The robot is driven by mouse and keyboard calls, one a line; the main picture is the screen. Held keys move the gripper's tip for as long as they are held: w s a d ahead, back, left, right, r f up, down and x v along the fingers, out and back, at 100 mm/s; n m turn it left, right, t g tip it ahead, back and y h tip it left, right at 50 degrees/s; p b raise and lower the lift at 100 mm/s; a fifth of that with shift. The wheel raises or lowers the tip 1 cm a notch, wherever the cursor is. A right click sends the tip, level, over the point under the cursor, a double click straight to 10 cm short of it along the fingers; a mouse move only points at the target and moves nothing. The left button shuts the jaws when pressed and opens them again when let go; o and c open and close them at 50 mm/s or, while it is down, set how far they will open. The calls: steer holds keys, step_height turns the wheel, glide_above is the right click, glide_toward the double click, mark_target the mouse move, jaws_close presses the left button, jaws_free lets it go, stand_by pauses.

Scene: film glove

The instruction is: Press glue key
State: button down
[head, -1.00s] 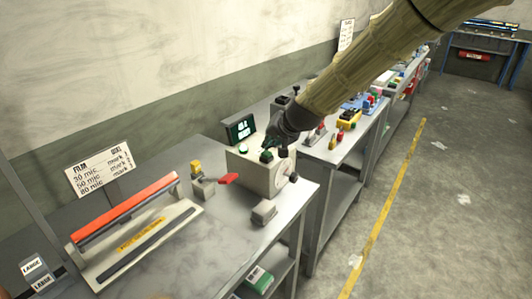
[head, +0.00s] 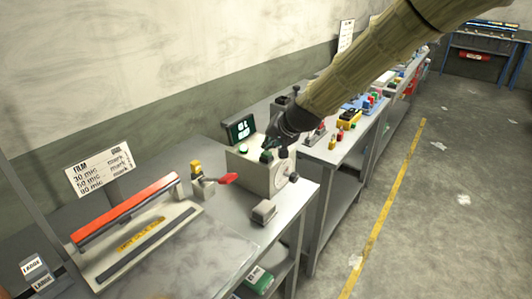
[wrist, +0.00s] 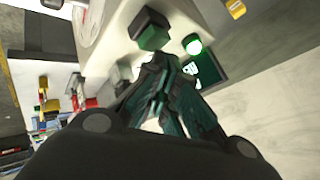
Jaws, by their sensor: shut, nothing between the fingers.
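A pale box-shaped machine (head: 258,177) stands on the grey bench. It has a tilted dark display (head: 241,128) with bright green characters, a round dial on its side, and dark keys on top. In the wrist view a dark green key (wrist: 150,28) and a lit green button (wrist: 193,44) show on the machine's top (wrist: 112,38). My gripper (head: 268,155) is shut and empty, fingers pointing down at the machine's top. In the wrist view its fingertips (wrist: 165,62) are close to the keys; I cannot tell whether they touch. No label on any key is readable.
A sealer with an orange-red bar (head: 125,210) lies on the bench's left. A red-handled lever (head: 228,179) and a small grey block (head: 264,211) stand near the machine. More benches with coloured items run to the back right.

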mark_target(269, 152)
steer(key=shift+f, duration=0.45)
stand_by(0.5)
steer(key=shift+r+p, duration=0.4)
steer(key=shift+r, duration=0.2)
steer(key=shift+r, duration=0.1)
step_height(269, 152, up, 6)
steer(key=p, duration=0.4)
steer(key=shift+p, duration=0.3)
stand_by(1.9)
